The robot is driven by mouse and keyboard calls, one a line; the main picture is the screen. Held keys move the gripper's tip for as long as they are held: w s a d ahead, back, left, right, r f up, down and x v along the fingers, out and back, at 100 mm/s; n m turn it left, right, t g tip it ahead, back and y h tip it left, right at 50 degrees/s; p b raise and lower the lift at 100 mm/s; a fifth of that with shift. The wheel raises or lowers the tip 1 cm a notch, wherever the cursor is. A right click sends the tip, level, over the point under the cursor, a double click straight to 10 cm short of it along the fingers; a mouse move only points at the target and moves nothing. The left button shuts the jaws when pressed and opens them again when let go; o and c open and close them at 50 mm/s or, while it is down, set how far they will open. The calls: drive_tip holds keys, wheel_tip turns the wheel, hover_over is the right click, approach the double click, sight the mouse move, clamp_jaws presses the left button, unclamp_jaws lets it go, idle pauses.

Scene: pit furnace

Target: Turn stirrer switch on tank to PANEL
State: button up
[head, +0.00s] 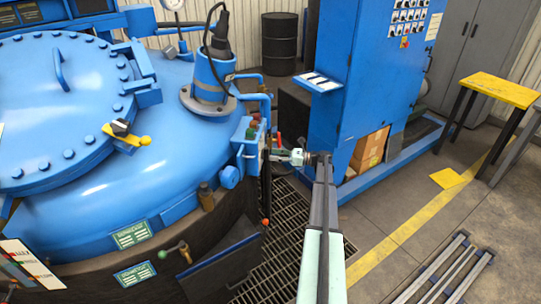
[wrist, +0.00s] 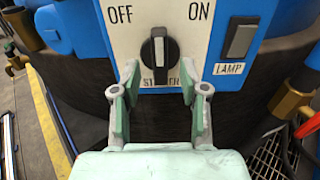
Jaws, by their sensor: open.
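In the wrist view a pale plate on a blue box carries a black rotary switch (wrist: 158,48) with a white pointer stripe standing about upright. OFF is printed at its upper left and ON at its upper right. The label below is partly hidden by my fingers; I read no PANEL mark. My gripper (wrist: 159,78) is open and empty, its fingers spread just below and either side of the knob, with no clear contact. In the head view the gripper (head: 283,156) points left at the side of the blue tank (head: 165,125); the knob cannot be made out there.
A grey rocker switch (wrist: 240,38) labelled LAMP sits right of the knob. A brass valve with a red handle (wrist: 290,100) is at the wrist view's right. A tall blue cabinet (head: 365,75) stands right of my arm in the head view. Floor grating (head: 285,235) lies below.

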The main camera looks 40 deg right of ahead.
drive_tip(key=v, duration=0.8)
drive_tip(key=shift+s+d, duration=0.25)
drive_tip(key=shift+s, duration=0.05)
